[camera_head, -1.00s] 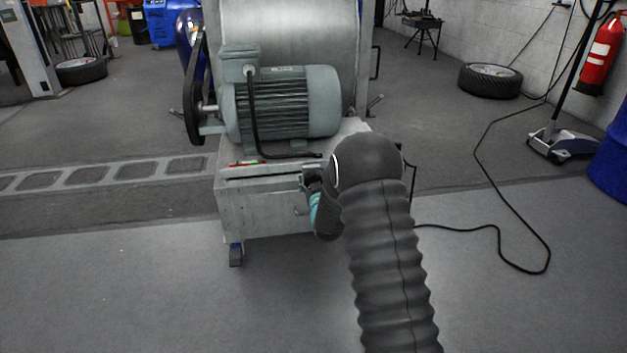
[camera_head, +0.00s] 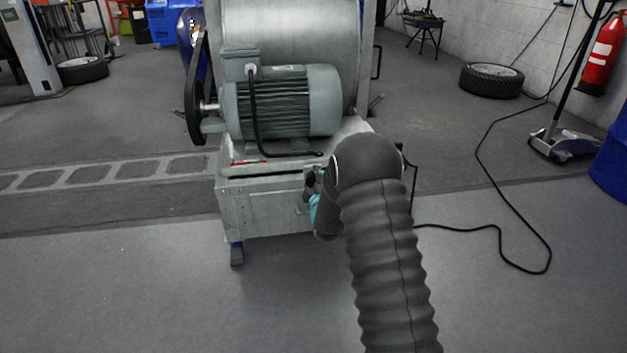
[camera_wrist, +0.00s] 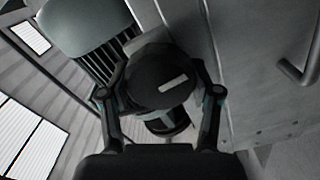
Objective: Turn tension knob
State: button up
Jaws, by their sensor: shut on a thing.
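The tension knob (camera_wrist: 160,78) is a round black knob with a white mark on its face, in the middle of the wrist view. My gripper (camera_wrist: 162,95) has a finger on each side of it and is shut on it. In the head view my gripper (camera_head: 312,185) is at the front of the machine's metal base (camera_head: 262,208), mostly hidden behind my own dark arm. The knob cannot be made out clearly there.
A grey-green electric motor (camera_head: 285,108) sits on the base, with a large metal drum (camera_head: 290,35) behind it. A metal handle (camera_wrist: 300,62) shows at the right of the wrist view. A black cable (camera_head: 500,240) lies on the floor at right. The floor in front is clear.

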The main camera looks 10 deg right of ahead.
jog(key=n, duration=0.4)
jog(key=shift+a+f+n, duration=0.1)
jog(key=shift+n, duration=0.2)
jog(key=shift+f+n, duration=0.1)
jog(key=shift+n, duration=1.8)
jog(key=o, duration=1.1)
jog(key=shift+n, duration=0.3)
jog(key=shift+o, duration=0.2)
jog(key=shift+s, duration=0.15)
jog(key=s, duration=1.1)
jog(key=shift+s, duration=0.4)
